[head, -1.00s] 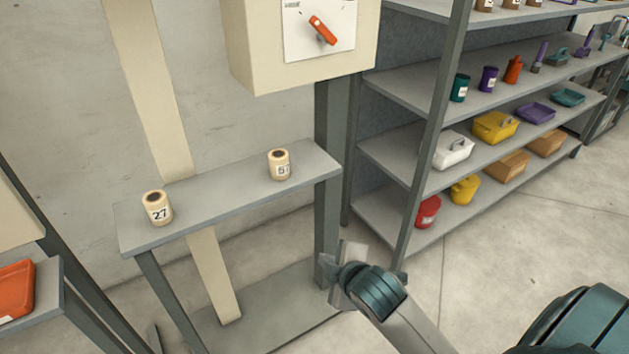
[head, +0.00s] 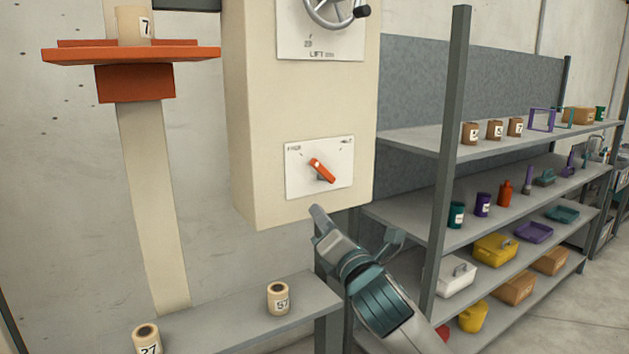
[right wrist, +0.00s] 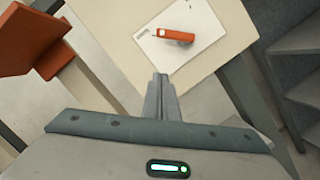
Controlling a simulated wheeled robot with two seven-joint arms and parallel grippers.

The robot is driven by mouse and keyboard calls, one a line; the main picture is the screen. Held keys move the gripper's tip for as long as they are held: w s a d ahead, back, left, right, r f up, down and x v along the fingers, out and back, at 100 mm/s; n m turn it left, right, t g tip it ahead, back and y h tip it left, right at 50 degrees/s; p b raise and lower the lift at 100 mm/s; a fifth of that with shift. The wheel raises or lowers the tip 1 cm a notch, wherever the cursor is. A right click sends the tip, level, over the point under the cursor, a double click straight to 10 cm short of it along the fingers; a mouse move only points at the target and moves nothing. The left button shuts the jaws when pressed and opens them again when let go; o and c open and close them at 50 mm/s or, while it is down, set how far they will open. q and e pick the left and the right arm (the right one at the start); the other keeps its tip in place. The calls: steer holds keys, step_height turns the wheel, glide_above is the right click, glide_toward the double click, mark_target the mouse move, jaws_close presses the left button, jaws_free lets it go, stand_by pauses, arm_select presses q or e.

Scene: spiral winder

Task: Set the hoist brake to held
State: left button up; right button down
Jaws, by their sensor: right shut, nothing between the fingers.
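The brake switch is an orange handle (head: 321,171) on a white plate (head: 297,185), low on the front of the cream cabinet (head: 262,130). The plate has small labels at its upper left and upper right; the right one looks like HELD, the left is hard to read. The handle slants, its upper end toward the left label. My right gripper (head: 319,214) is shut and empty, just below the cabinet's lower edge, apart from the handle. In the right wrist view its closed fingers (right wrist: 160,88) point toward the orange handle (right wrist: 176,36). My left gripper is not in view.
A handwheel (head: 332,10) marked LIFT is higher on the cabinet. An orange platform (head: 130,55) carries a numbered spool at left. Two more spools stand on a grey ledge (head: 225,325) below. A loaded shelf rack (head: 455,150) stands close at right.

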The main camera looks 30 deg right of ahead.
mark_target(323, 171)
steer(key=shift+r, duration=0.1)
stand_by(0.3)
steer(key=w+d+r+p, duration=0.4)
steer(key=w+p, duration=0.1)
steer(key=w, duration=0.5)
steer(key=shift+d+r+p, duration=0.15)
steer(key=shift+r+p, duration=0.05)
steer(key=shift+p, duration=0.1)
steer(key=shift+w, duration=0.1)
stand_by(0.4)
